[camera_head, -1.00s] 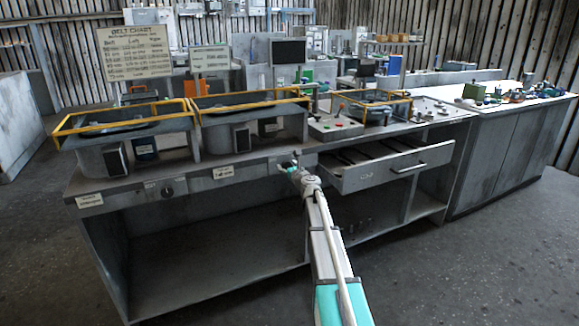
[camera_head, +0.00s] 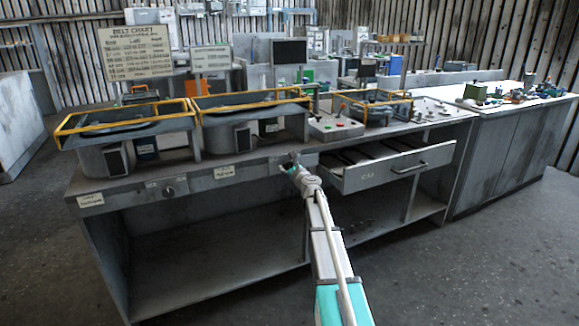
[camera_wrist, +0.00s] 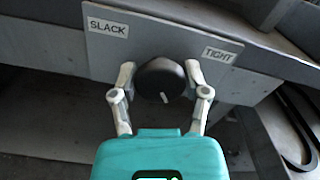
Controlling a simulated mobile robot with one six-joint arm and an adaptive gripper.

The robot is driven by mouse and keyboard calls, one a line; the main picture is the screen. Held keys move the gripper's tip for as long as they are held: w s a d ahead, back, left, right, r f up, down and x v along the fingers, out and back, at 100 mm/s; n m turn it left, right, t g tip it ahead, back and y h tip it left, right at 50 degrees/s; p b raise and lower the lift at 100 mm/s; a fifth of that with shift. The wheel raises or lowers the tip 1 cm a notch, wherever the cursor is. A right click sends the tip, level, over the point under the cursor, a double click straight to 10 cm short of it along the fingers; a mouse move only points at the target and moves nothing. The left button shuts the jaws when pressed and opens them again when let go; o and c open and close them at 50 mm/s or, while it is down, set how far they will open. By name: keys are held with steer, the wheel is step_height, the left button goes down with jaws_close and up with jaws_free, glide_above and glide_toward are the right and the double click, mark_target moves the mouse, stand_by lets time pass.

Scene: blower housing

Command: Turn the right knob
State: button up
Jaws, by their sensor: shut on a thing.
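The right knob (camera_wrist: 160,76) is a round black knob on a grey panel, with a short white mark near its lower edge in the wrist view. A SLACK label (camera_wrist: 108,27) is at its upper left and a TIGHT label (camera_wrist: 219,55) at its right. My gripper (camera_wrist: 160,70) has one pale finger on each side of the knob and is shut on it. In the head view my gripper (camera_head: 291,166) is at the bench's front panel and mostly hides this knob. The left knob (camera_head: 167,191) sits further left on the same panel.
An open drawer (camera_head: 385,177) sticks out just right of my gripper. Pulley housings with yellow rails (camera_head: 125,120) stand on the bench top. The lower shelf (camera_head: 215,255) is bare. A second bench (camera_head: 520,135) stands at the right.

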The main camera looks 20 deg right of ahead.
steer(key=n, duration=0.5)
steer(key=shift+f, duration=0.1)
steer(key=n, duration=0.4)
steer(key=shift+a+n, duration=0.1)
steer(key=shift+n, duration=0.3)
steer(key=n, duration=0.4)
steer(key=shift+f+n, duration=0.15)
steer(key=shift+n, duration=0.15)
steer(key=n, duration=0.4)
steer(key=shift+s+n+b, duration=0.1)
steer(key=shift+n+b, duration=0.2)
steer(key=o, duration=1.2)
steer(key=shift+c, duration=0.2)
